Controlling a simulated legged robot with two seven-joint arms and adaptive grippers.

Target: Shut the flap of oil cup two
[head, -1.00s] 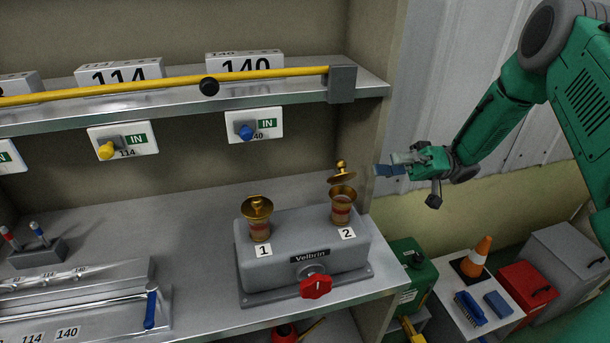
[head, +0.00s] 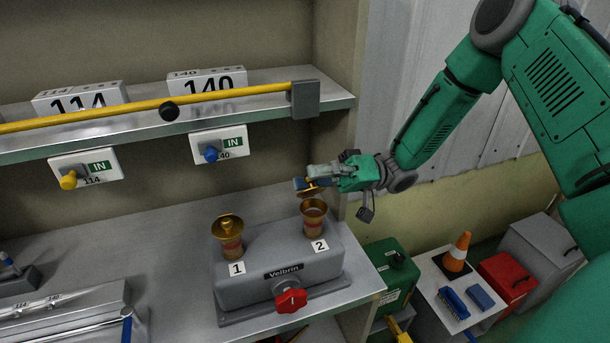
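Oil cup two (head: 314,212) is a brass cup with a reddish band, on the right of the grey Velbrin box (head: 280,266) in the head view. Its mouth shows open. Its brass flap (head: 312,191) is raised above the rim and partly hidden by my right gripper (head: 301,184). The blue-tipped fingers are at the flap, above and behind the cup; contact is unclear, and so is how far the fingers are apart. My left gripper is not in view.
A shelf with a yellow bar (head: 220,98) runs above the bench. A red knob (head: 291,301) is on the box front. A green container (head: 390,272) and a low table with an orange cone (head: 457,252) stand to the right.

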